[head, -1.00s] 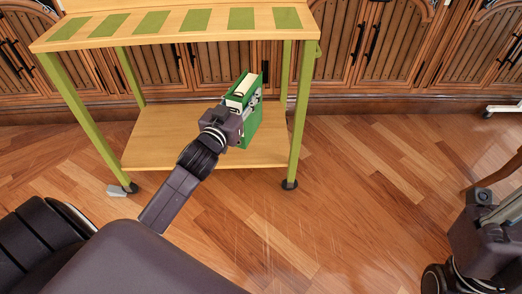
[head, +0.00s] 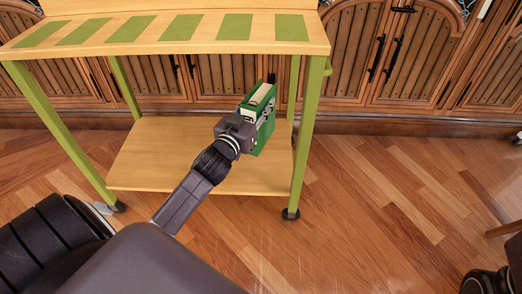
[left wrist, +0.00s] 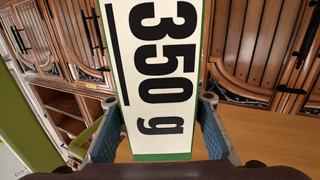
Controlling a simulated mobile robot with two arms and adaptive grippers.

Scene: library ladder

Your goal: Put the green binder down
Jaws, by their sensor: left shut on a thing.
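The green binder (head: 266,128) is upright in the head view, with a pale top edge, in front of the cart's right part. My left gripper (head: 246,127) is shut on it. In the left wrist view the binder's white label (left wrist: 160,75) reads "350 g", with the fingers on both sides of it. The cart (head: 312,110) has a wooden top with green patches and a lower wooden shelf (head: 150,165). The binder appears above the lower shelf and below the top; I cannot tell whether it touches the shelf. My right gripper is not in view.
The cart's green legs (head: 301,150) stand on black casters. Carved wooden cabinets (head: 410,60) line the wall behind. The parquet floor (head: 390,200) right of the cart is mostly clear. The left part of the lower shelf is bare.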

